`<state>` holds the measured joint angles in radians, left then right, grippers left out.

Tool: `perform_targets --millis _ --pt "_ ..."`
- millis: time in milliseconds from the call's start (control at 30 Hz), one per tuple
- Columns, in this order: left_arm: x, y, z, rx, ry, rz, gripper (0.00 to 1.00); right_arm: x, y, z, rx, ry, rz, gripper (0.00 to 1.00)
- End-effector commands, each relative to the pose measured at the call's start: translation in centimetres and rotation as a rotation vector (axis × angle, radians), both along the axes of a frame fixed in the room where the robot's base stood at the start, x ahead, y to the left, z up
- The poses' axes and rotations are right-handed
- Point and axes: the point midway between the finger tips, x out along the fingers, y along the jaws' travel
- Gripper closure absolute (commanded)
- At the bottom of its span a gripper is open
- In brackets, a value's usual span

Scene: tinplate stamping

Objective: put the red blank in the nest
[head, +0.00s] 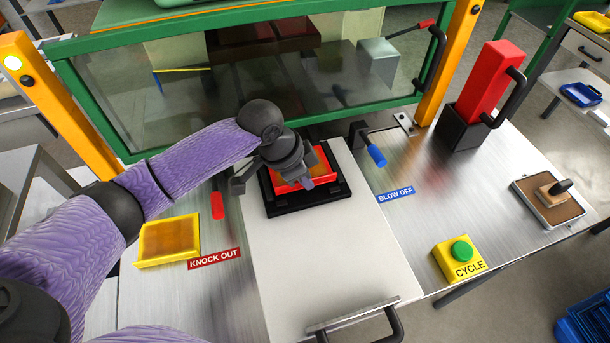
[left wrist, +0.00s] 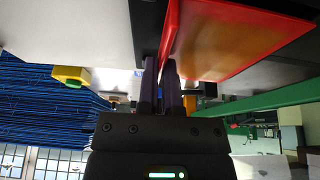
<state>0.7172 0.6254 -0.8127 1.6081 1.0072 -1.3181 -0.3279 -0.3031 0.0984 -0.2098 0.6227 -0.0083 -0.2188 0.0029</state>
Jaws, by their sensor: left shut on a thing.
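The red blank (head: 325,163), a shallow red tray with an orange-tan middle, is over the black nest (head: 310,206) on the white slide plate in the head view. It lies within the nest's outline, towards its back; I cannot tell whether it is seated or a little above. My left gripper (head: 306,184) is shut on the near rim of the red blank, and my wrist hides part of it. In the left wrist view the fingers (left wrist: 168,75) pinch the rim of the red blank (left wrist: 235,40), with the black nest (left wrist: 147,25) close beside it.
A yellow blank (head: 168,241) lies left of the slide plate (head: 315,265), near the red knock-out lever (head: 217,204). The blue blow-off lever (head: 376,156) is right of the nest. A green-framed guard (head: 250,85) stands behind. The yellow cycle box (head: 458,259) is at right.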

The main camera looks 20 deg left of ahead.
Motion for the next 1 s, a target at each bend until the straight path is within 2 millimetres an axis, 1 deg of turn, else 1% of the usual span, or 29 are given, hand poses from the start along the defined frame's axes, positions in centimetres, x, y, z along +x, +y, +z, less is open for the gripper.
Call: perform_targets --millis 833,867,900,967,1000 --pt "0.0 0.0 -1.6 -0.001 0.001 0.000 1.00 -0.1 -0.2 -0.7 -0.003 0.004 -0.004 0.41" --pt "0.0 0.0 -1.6 -0.001 0.001 0.000 0.90 -0.1 -0.2 -0.6 -0.003 0.004 -0.004 0.41" --pt "0.0 0.0 -1.6 -0.001 0.001 0.000 0.81 -0.1 -0.2 -0.6 -0.003 0.004 -0.004 0.41" --pt "0.0 0.0 -1.6 -0.001 0.001 0.000 0.68 -0.2 -0.2 -0.6 -0.003 0.004 -0.004 0.41" --pt "0.0 0.0 -1.6 -0.001 0.001 0.000 0.60 -0.2 -0.2 -0.6 -0.003 0.004 -0.004 0.41"
